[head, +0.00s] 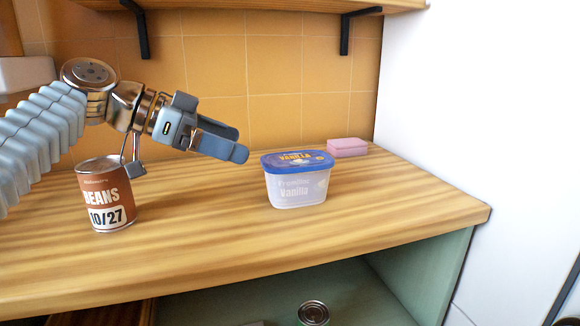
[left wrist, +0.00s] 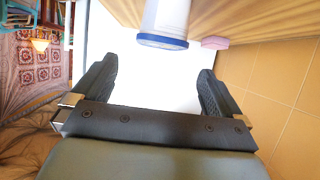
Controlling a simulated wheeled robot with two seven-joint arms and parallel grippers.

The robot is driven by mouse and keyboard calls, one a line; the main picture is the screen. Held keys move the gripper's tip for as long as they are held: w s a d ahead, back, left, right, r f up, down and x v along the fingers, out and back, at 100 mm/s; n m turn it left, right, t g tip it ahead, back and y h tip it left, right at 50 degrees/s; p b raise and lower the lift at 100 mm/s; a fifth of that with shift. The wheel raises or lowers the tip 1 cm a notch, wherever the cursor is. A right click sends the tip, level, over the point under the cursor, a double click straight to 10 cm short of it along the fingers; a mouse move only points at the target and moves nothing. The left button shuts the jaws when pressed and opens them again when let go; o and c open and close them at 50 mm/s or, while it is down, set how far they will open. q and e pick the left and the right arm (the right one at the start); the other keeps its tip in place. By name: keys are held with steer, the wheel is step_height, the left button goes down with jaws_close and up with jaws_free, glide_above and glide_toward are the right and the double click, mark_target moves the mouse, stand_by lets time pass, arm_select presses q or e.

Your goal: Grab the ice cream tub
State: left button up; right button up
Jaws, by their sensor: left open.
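The ice cream tub (head: 296,190) is a whitish, see-through vanilla tub with a blue lid, standing upright on the wooden counter in the head view. In the left wrist view the tub (left wrist: 168,20) shows at the top middle, ahead of the fingers. My left gripper (head: 240,143) is open and empty. It hangs above the counter to the left of the tub and points right, apart from it. In the left wrist view its two fingers (left wrist: 155,80) are spread wide with nothing between them. My right gripper is in neither view.
A beans can (head: 106,196) stands below my left wrist. A pink sponge (head: 347,147) lies behind the tub at right. The wooden counter (head: 200,240) is clear in front. A shelf with brackets (head: 250,3) hangs above, and a can (head: 313,313) sits below the counter.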

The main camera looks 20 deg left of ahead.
mark_target(288, 159)
arm_select(q)
steer(key=x, duration=1.1)
steer(key=shift+w+d, duration=0.3)
steer(key=shift+w, duration=0.05)
steer(key=shift+c, duration=0.2)
steer(key=c, duration=0.9)
steer(key=shift+o, duration=0.2)
steer(key=shift+r, duration=0.1)
